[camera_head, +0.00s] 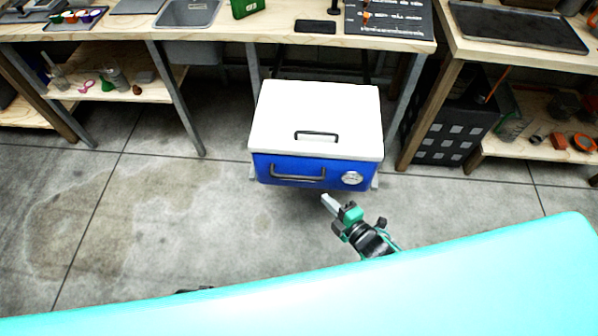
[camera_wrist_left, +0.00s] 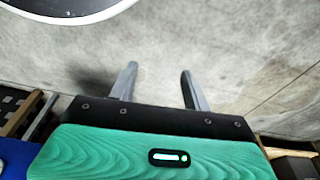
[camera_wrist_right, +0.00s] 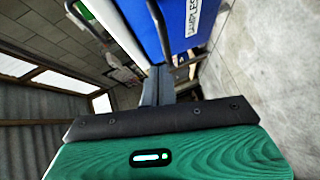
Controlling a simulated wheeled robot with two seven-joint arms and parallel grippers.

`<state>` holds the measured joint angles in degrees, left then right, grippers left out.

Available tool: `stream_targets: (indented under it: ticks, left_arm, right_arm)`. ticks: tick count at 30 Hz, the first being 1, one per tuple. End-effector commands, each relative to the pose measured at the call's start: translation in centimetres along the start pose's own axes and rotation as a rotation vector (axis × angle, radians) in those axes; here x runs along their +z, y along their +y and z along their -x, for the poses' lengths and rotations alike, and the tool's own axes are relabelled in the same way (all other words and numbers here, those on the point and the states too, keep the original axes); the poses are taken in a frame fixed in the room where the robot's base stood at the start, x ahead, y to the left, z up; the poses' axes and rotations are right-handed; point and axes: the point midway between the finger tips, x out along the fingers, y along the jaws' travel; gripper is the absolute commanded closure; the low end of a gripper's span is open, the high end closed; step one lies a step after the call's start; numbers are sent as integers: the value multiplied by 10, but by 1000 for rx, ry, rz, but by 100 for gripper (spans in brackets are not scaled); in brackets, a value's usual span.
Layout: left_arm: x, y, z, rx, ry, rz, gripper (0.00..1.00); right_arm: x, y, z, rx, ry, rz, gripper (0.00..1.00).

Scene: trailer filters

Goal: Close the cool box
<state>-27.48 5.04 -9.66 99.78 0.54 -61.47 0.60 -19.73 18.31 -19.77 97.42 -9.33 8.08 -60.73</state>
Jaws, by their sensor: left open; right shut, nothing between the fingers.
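The lid appears to lie flat on the body, with no gap visible from above. My right gripper (camera_head: 328,202) is shut and empty, low in front of the box's right half; contact cannot be told. The right wrist view shows the blue body (camera_wrist_right: 181,14) and white lid (camera_wrist_right: 118,30) just past the fingers. My left gripper (camera_wrist_left: 157,86) is open and empty over bare floor.
The box stands on the concrete floor before a wooden workbench (camera_head: 230,30) with a sink (camera_head: 187,12). A bench leg (camera_head: 175,95) stands to its left. A dark perforated crate (camera_head: 450,130) stands to its right. The floor left of the box is clear.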

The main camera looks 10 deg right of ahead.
Motion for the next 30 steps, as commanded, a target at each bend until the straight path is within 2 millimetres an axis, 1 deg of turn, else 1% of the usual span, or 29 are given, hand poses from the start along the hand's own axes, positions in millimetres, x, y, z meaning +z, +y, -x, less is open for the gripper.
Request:
stream_targets:
  ticks: [1,3,6,10,13,17,29,30]
  left_arm:
    - [-3,0,-3,1,7,1,51]
    - [-7,0,6,2,11,3,51]
    - [-11,1,15,2,13,4,51]
    - [-12,1,20,3,12,5,51]
    - [-12,1,20,3,11,4,51]
    - [-11,1,19,3,11,4,51]
    - [-11,1,17,3,11,4,51]
    - [-11,1,18,3,11,5,51]
  right_arm:
    - [-7,6,-3,48,29,54,100]
    - [-17,24,-3,100,58,117,100]
    - [-27,40,-2,145,81,172,100]
    - [-32,49,-4,166,90,196,100]
    - [-32,52,-13,166,89,195,100]
    - [-34,55,-32,168,90,194,100]
    - [-42,65,-103,165,89,191,100]
    - [-36,66,-107,164,88,195,100]
